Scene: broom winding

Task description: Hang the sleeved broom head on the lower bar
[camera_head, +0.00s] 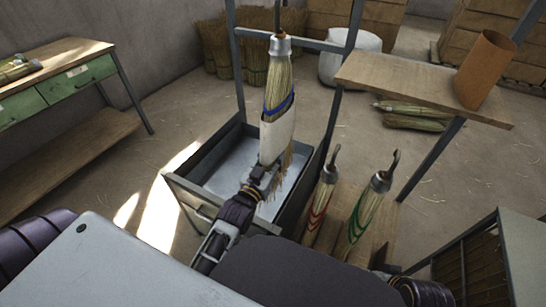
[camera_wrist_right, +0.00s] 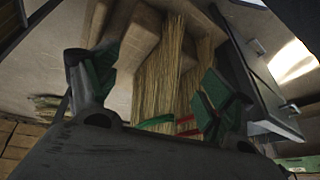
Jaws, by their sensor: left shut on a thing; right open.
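The sleeved broom head (camera_head: 277,135) stands roughly upright in the head view, with straw bristles, a blue band, a white sleeve and a grey metal collar with a hook on top. My left gripper (camera_head: 264,178) is shut on its lower end, below most of the sleeve. A grey horizontal bar (camera_head: 312,44) of the rack runs at collar height; the collar overlaps it in the picture, and I cannot tell whether they touch. The hook's tip is near the top edge. My right gripper (camera_wrist_right: 155,95) is open in the right wrist view, with straw bristles showing beyond its fingers.
Broom heads with red bands (camera_head: 320,205) and green bands (camera_head: 360,220) stand at a wooden board, right of a grey tray (camera_head: 205,152). A wooden shelf (camera_head: 415,88) bears an orange-brown cylinder (camera_head: 485,70). A workbench (camera_head: 60,65) is at left.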

